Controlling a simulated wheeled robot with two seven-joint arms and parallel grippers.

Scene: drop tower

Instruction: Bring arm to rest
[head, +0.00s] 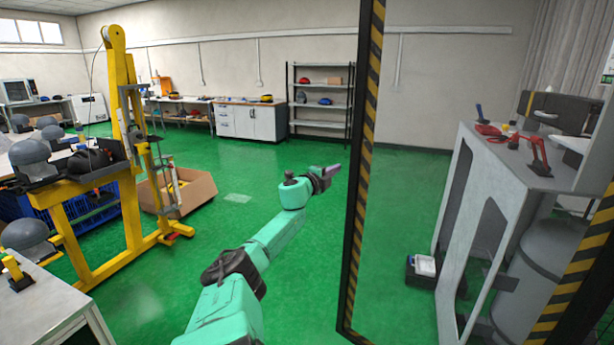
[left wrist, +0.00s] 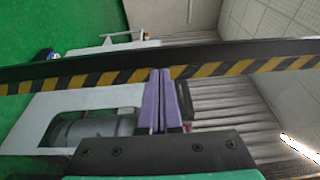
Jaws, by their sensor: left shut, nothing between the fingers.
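My left arm reaches forward from the bottom middle of the head view, teal with dark joints. My left gripper (head: 332,170) is at its far end, above the green floor and just left of the striped frame post (head: 364,165). In the left wrist view its two purple fingers (left wrist: 162,100) lie side by side, shut and empty. A striped black and yellow bar (left wrist: 90,80) crosses behind the fingers there. My right gripper is not in view.
A yellow drop tower (head: 122,130) with grey headforms (head: 33,160) stands at left, a cardboard box (head: 198,190) beside it. A grey machine cabinet (head: 515,200) stands at right behind the striped frame. Open green floor (head: 310,240) lies around the arm. Shelves (head: 320,97) stand at the back wall.

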